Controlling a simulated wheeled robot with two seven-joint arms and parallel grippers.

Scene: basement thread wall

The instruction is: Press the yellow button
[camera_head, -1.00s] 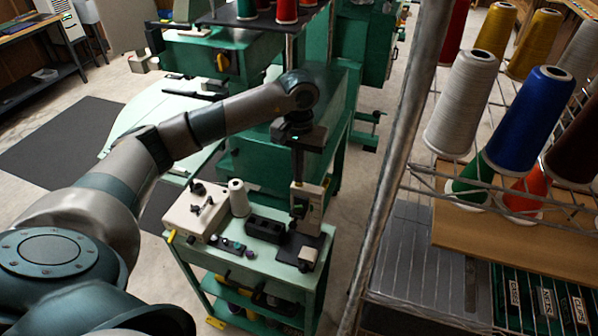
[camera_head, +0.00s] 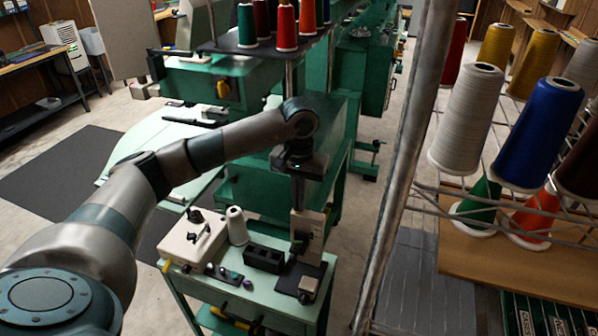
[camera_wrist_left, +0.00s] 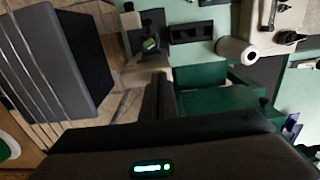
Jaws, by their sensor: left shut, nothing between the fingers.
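I cannot make out a clear yellow button. A small yellow piece (camera_head: 167,266) shows at the left front corner of the cream control box (camera_head: 194,240), on the green cart. A yellow-and-black part (camera_head: 222,88) shows on the green machine behind. My left gripper (camera_head: 298,206) points down above the cream-and-black device (camera_head: 308,236) at the cart's right side. Its fingers are shut and empty; they also show in the left wrist view (camera_wrist_left: 158,97). In that view the device (camera_wrist_left: 146,42) lies beyond the fingertips, and I cannot tell if they touch it. My right gripper is out of view.
The cart top (camera_head: 258,308) also carries a white thread cone (camera_head: 237,227), a black holder (camera_head: 264,258) and a strip of small dark buttons (camera_head: 228,275). A wire rack (camera_head: 470,243) with thread cones and a metal post (camera_head: 398,180) stand to the right. Green machines stand behind.

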